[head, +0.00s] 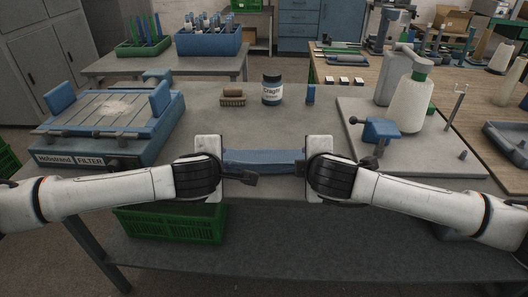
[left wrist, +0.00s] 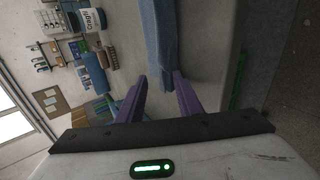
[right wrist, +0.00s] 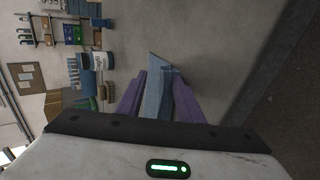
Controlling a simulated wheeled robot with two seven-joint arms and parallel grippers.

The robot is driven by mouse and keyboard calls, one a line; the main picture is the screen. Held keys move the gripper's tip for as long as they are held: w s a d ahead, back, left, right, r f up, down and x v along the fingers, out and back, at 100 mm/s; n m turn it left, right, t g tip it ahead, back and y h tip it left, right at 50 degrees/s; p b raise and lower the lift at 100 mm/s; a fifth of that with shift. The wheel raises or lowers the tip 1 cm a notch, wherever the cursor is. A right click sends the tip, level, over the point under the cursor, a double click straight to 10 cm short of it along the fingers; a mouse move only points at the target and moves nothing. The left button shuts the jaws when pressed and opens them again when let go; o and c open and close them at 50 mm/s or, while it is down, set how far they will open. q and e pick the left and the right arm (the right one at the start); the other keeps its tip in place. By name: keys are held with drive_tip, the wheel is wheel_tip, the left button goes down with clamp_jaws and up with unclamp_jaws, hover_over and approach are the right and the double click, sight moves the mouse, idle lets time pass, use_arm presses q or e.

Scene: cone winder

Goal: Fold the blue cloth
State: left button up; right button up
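The blue cloth (head: 263,160) lies as a long narrow folded strip near the front edge of the grey table, between my two hands. My left gripper (left wrist: 160,76) has its purple fingers apart, with the near end of the cloth (left wrist: 160,40) by its fingertips. My right gripper (right wrist: 158,75) also has its fingers apart, and its end of the cloth (right wrist: 157,88) lies between them. I cannot tell whether the fingers touch the cloth. In the head view my wrists hide both sets of fingertips and the cloth's ends.
A brush (head: 233,98) and a labelled jar (head: 272,90) stand behind the cloth. A filter fixture (head: 105,125) is at the left. A board with a white cone (head: 411,105) and a blue clamp (head: 379,131) is at the right. The table between cloth and jar is clear.

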drive_tip(key=shift+r, duration=0.1)
